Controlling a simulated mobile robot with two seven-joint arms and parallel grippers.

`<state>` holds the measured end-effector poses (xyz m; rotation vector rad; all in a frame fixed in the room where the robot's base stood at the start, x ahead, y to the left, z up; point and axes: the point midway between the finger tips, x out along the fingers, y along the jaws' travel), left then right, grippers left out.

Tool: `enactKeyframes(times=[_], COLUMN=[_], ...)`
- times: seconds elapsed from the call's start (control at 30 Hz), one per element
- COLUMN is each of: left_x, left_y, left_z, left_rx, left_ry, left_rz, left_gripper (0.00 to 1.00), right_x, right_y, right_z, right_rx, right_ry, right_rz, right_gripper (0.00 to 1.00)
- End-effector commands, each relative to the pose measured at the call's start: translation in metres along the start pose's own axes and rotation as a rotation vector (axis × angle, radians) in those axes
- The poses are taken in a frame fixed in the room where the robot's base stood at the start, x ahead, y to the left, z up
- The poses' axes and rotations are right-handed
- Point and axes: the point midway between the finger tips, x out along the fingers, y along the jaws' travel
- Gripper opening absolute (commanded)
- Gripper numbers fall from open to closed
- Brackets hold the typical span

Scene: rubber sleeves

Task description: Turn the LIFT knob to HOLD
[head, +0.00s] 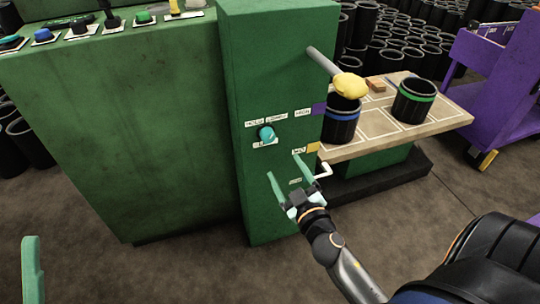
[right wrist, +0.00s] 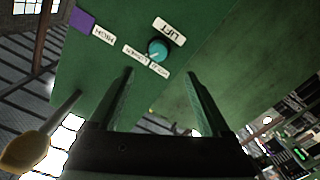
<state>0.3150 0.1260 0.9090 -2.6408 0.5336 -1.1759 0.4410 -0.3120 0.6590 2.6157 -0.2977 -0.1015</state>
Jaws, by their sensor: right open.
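The LIFT knob (head: 267,134) is a small round teal knob on the green cabinet face. It also shows in the right wrist view (right wrist: 158,50), beside its LIFT label (right wrist: 167,31). HOLD (head: 254,123) and LOWER (head: 277,117) labels sit along its other side. Its exact pointer setting is too small to tell. My right gripper (head: 283,166) is open and empty, below the knob in the head view and apart from it. In the right wrist view the knob lies beyond and between the fingertips (right wrist: 159,76). A teal finger of my left gripper (head: 32,270) shows at the left edge.
A grey lever with a yellow knob (head: 350,86) juts from the cabinet (head: 265,60) above right. A table (head: 375,140) with black sleeves stands right; a purple cart (head: 490,70) is beyond.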

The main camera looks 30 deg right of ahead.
Motion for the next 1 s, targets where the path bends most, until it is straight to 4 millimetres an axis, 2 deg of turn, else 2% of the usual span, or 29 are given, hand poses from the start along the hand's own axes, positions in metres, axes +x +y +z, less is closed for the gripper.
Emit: enactKeyframes(times=[0.27,0.7,0.8,1.0], left_x=[0.0,0.002,0.001,0.001], left_y=[0.0,-0.001,-0.001,-0.001], left_z=[-0.011,-0.011,-0.011,-0.01], left_rx=[0.013,0.019,0.019,0.017], left_ry=[0.042,0.04,0.04,0.04], left_rz=[0.003,0.003,0.003,0.002], left_gripper=[0.5,0.5,0.5,0.5], right_x=[0.019,0.097,0.11,0.125], right_y=[0.003,0.003,0.003,0.003], right_z=[-0.001,0.0,0.0,0.0], right_rx=[-0.013,-0.013,-0.012,-0.012], right_ry=[0.017,0.015,0.014,0.013], right_rz=[0.014,0.013,0.014,0.013], right_gripper=[0.81,0.81,0.81,0.81])
